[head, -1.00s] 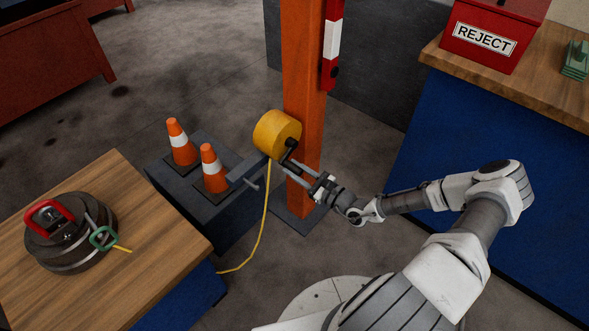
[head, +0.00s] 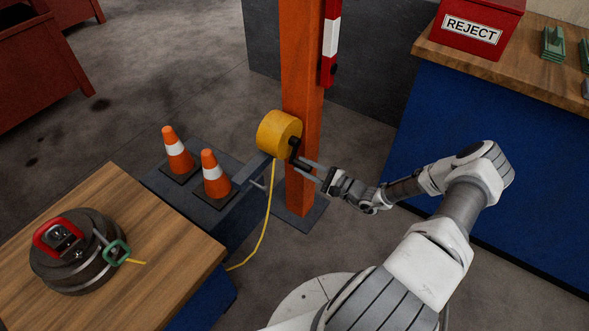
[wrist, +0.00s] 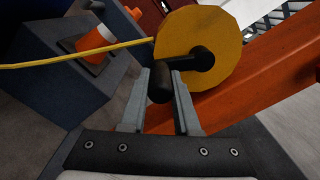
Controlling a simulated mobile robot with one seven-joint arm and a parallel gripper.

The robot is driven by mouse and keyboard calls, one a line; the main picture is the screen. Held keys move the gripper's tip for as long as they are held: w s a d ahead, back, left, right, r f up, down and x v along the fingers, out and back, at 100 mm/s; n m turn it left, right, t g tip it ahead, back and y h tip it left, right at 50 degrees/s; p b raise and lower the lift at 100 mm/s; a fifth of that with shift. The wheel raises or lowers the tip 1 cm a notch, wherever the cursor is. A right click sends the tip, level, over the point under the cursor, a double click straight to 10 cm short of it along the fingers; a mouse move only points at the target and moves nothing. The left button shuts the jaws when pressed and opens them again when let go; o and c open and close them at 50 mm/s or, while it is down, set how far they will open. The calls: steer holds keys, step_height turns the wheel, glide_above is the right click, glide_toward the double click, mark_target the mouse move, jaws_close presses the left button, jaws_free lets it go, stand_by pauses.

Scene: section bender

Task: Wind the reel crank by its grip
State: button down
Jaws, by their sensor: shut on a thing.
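The yellow reel (head: 277,133) is mounted beside the orange post, and it fills the upper middle of the wrist view (wrist: 218,38). Its black crank (wrist: 190,60) runs from the reel's hub to a dark cylindrical grip (wrist: 160,84). My gripper (head: 302,166) is at the crank; in the wrist view its two grey fingers (wrist: 160,95) are on either side of the grip and shut on it. In the head view the fingers partly hide the crank. A yellow line (head: 268,210) hangs from the reel.
The orange post (head: 302,90) stands right behind the reel. Two traffic cones (head: 214,175) stand on a dark block at left. A wooden table (head: 150,225) holds a dark round weight with shackles (head: 78,255). A blue-sided bench (head: 490,150) with a red REJECT box (head: 480,30) is at right.

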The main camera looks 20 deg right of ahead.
steer(key=w+d+r+n+p, duration=0.1)
steer(key=w+d+n, duration=0.3)
steer(key=n, duration=1)
steer(key=shift+d+r+n, duration=0.15)
steer(key=shift+d+n, duration=0.15)
steer(key=shift+d, duration=0.65)
steer(key=shift+w, duration=0.15)
steer(key=c, duration=0.6)
jaws_free()
steer(key=shift+c, duration=0.2)
